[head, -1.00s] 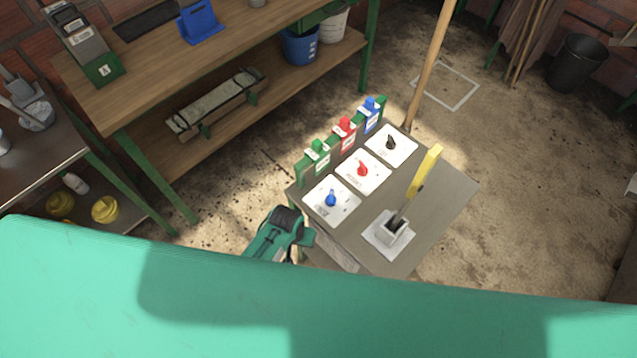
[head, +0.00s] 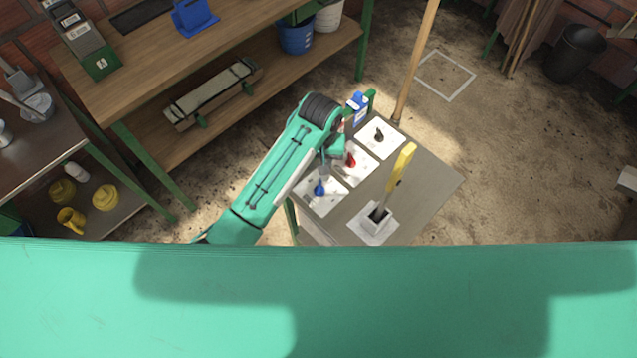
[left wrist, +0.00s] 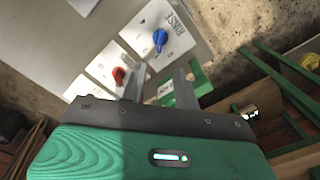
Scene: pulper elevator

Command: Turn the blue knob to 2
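The blue knob (head: 319,187) sits on a white plate (head: 331,203) at the near-left end of the grey control box. In the left wrist view the blue knob (left wrist: 160,38) stands on its white plate, with partly readable lettering beside it. My left gripper (head: 326,168) hangs over the box, close to the blue knob. In the left wrist view its two fingers (left wrist: 159,77) are apart with nothing between them, short of the knob and not touching it. The knob's number marks are too small to read. My right gripper is not in view.
A red knob (head: 351,160) and a black knob (head: 379,136) sit on their own plates beyond the blue one. A yellow-handled lever (head: 401,170) rises on the box's right side. A wooden bench (head: 180,68) stands behind at left.

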